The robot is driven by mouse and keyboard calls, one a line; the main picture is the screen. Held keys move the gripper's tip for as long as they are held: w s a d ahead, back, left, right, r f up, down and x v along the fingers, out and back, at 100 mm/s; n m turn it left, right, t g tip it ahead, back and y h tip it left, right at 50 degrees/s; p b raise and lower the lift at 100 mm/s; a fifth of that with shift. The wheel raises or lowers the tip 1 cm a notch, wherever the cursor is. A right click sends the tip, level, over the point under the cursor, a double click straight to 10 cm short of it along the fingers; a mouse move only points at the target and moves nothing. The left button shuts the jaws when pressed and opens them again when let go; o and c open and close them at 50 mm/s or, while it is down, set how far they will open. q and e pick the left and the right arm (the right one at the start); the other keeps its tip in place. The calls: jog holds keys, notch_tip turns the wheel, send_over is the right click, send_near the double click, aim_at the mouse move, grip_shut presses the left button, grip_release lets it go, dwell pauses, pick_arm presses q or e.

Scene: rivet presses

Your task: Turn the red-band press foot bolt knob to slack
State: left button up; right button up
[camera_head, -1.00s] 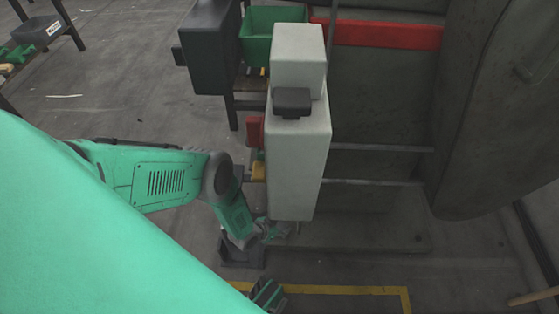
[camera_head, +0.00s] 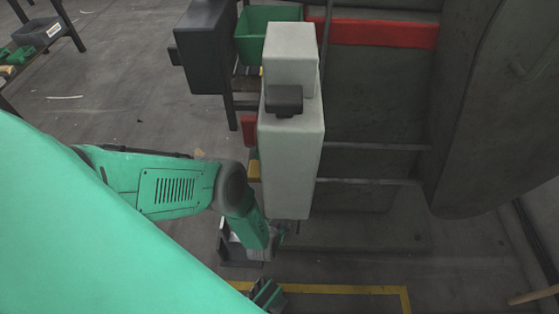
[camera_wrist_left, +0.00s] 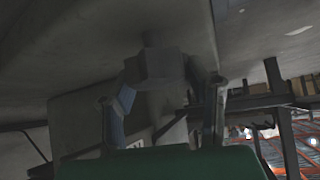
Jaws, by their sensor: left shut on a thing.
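The press has a red band (camera_head: 385,33) across its upper part. In the left wrist view, a grey, blocky knob (camera_wrist_left: 160,68) hangs from a short stem under a large grey body. My left gripper (camera_wrist_left: 168,105) is shut on this knob from below, with one finger on each side. In the head view, my left gripper (camera_head: 276,238) is low beside the foot of the pale grey column, mostly hidden by my own wrist. The knob cannot be made out there.
The pale grey column (camera_head: 291,165) stands close to the right of my left forearm. Behind it are a dark box (camera_head: 205,50) and a green bin (camera_head: 266,32). A yellow floor line (camera_head: 345,290) runs in front. The floor at left is mostly clear.

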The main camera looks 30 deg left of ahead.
pick_arm(q)
jog(key=n+g+y, duration=0.1)
jog(key=n, duration=0.1)
jog(key=n+y, duration=0.2)
jog(key=n, duration=0.1)
jog(key=shift+w+g, duration=0.1)
jog(key=shift+g, duration=0.3)
jog(key=shift+y, duration=0.3)
jog(key=o, duration=1.2)
jog(key=shift+c, duration=0.2)
